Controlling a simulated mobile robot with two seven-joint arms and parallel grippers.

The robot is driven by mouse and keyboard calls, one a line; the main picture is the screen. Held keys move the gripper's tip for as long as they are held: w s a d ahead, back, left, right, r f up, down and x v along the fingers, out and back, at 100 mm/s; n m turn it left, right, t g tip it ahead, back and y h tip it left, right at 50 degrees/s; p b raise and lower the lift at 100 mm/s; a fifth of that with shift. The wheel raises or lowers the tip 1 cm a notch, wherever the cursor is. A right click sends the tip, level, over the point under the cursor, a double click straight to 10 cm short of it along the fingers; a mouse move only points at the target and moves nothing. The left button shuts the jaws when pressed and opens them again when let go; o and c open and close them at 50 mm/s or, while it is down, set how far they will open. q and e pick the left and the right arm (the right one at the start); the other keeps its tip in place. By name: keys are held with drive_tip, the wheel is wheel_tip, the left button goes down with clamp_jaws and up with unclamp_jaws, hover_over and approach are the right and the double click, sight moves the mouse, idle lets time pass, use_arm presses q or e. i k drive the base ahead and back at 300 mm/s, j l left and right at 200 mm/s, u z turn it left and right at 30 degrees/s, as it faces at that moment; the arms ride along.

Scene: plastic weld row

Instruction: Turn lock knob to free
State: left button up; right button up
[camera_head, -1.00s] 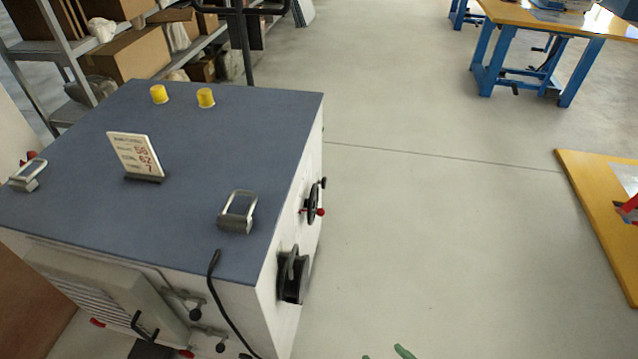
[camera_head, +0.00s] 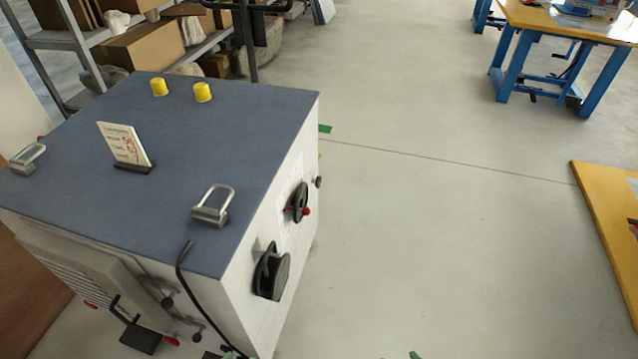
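A machine cabinet with a blue-grey top (camera_head: 215,130) and white sides stands at the left. On its right side is a black handwheel (camera_head: 298,203) with a red-tipped grip. A small dark knob (camera_head: 319,182) sits just beyond it. A larger black round part (camera_head: 272,276) is nearer me on the same side. Dark knobs (camera_head: 167,302) also show on the front, beside a louvred panel (camera_head: 90,290). I cannot tell which of these is the lock knob or how it is turned.
Two yellow caps (camera_head: 203,92), a sign (camera_head: 125,146) and metal handles (camera_head: 213,206) are on the cabinet top. A black cable (camera_head: 196,300) hangs at its front corner. Open floor (camera_head: 440,240) lies to the right, with a yellow tabletop (camera_head: 610,220) beyond. Shelves with boxes (camera_head: 140,55) stand behind.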

sight(318, 181)
drive_tip(key=i+l+u, duration=0.15)
drive_tip(key=u, duration=0.8)
drive_tip(key=i+l+u, duration=0.1)
drive_tip(key=l+u, duration=0.2)
drive_tip(key=l, duration=0.15)
drive_tip(key=i+l+u, duration=0.1)
drive_tip(key=l+u, duration=0.2)
drive_tip(key=l, duration=0.15)
drive_tip(key=l+u, duration=0.25)
drive_tip(key=l, duration=0.65)
